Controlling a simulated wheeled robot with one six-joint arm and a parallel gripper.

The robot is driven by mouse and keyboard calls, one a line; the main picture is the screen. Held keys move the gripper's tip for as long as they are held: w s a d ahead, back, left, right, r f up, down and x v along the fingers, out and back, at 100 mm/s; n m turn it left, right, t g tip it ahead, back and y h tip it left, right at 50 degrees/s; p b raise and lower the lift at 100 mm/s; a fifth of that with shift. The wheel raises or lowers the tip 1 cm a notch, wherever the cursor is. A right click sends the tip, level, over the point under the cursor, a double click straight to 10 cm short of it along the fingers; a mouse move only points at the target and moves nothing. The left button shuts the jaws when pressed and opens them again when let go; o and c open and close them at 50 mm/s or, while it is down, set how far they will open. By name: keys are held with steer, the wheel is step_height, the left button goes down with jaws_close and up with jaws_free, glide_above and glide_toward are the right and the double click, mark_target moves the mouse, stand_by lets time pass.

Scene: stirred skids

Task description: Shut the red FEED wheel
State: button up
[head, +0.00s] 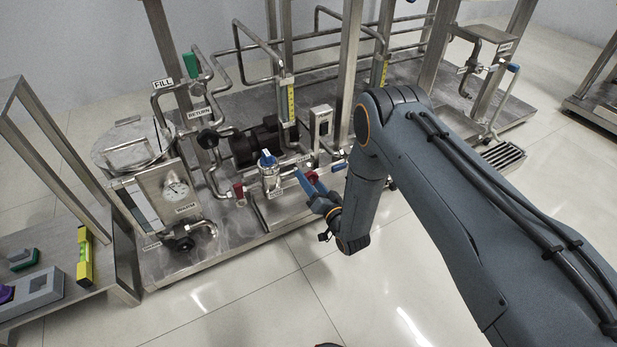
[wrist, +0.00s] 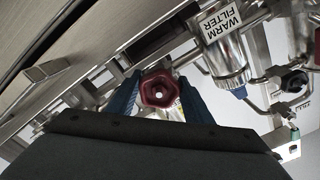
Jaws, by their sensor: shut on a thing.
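The red wheel (wrist: 159,90) sits between the two blue fingers of my gripper (wrist: 160,84) in the wrist view, with a finger against each side. In the head view, my gripper (head: 310,184) is low at the skid's front edge, right of the blue-capped filter. A bit of the red wheel (head: 313,177) shows between the fingers there. My gripper is shut on it. I cannot read a FEED label, and the valve stem behind the wheel is hidden.
A filter (wrist: 228,65) labelled WARM FILTER stands beside the wheel. In the head view, another red handle (head: 239,190) is left of the filter, and a black handwheel (head: 184,243) sits under the gauge panel. Pipes crowd behind. The tiled floor (head: 260,290) in front is clear.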

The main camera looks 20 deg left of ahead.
steer(key=m+p, duration=0.2)
steer(key=m, duration=0.2)
steer(key=shift+r+m, duration=0.1)
steer(key=shift+m, duration=0.2)
steer(key=m+p, duration=0.1)
steer(key=m, duration=0.4)
steer(key=shift+r+p, duration=0.1)
steer(key=shift+p, duration=0.2)
steer(key=m+p, duration=0.1)
steer(key=m, duration=0.4)
steer(key=shift+m, duration=0.4)
steer(key=m, duration=0.4)
steer(key=shift+r+m, duration=0.1)
steer(key=shift+m, duration=0.3)
steer(key=o, duration=1)
steer(key=p+v, duration=0.3)
steer(key=v, duration=0.4)
steer(key=shift+s+d, duration=0.25)
steer(key=shift+d, duration=0.05)
